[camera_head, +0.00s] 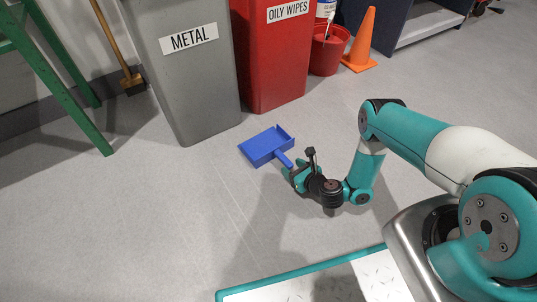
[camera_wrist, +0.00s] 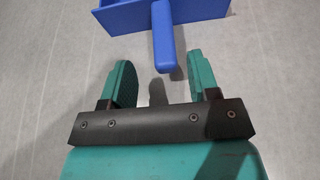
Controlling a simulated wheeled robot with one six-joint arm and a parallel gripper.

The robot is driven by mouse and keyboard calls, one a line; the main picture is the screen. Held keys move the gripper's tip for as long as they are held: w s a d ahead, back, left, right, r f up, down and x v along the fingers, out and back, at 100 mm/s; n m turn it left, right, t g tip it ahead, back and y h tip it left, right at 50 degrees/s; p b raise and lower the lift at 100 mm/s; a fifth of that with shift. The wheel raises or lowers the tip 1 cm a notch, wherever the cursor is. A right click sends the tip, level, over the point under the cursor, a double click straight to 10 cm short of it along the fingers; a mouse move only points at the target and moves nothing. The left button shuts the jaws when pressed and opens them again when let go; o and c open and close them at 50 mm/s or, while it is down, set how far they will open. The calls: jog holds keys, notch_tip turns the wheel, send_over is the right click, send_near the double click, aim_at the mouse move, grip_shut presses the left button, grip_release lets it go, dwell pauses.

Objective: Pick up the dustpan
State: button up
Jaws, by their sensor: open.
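The blue dustpan (camera_head: 264,146) lies on the grey floor in front of the bins, with its short handle pointing toward my gripper. In the wrist view, the dustpan's handle (camera_wrist: 163,40) points down the picture toward the gap between the fingers. My gripper (camera_head: 296,172) is open at the handle's end in the head view. In the wrist view, the two teal fingers of my gripper (camera_wrist: 160,82) stand apart to the left and right. The handle's tip lies about between the fingertips, and I see no contact. Part of the pan is cut off at the top of the wrist view.
A grey METAL bin (camera_head: 190,85) and a red OILY WIPES bin (camera_head: 268,60) stand behind the dustpan. A red bucket (camera_head: 328,52) and an orange cone (camera_head: 361,42) are at the back. A green frame (camera_head: 50,75) and broom (camera_head: 120,50) are left. The floor left of the dustpan is clear.

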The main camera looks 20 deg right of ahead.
aim_at(285, 162)
jog(key=b+x, duration=0.4)
jog(key=shift+w+d+f+b, duration=0.15)
jog(key=shift+d+f+b, duration=0.05)
jog(key=shift+f+b, duration=0.15)
jog(key=shift+w+a+r+b, duration=0.1)
jog(key=shift+w+a+b, duration=0.15)
jog(key=shift+w, duration=0.3)
jog(key=shift+c, duration=0.2)
grip_shut()
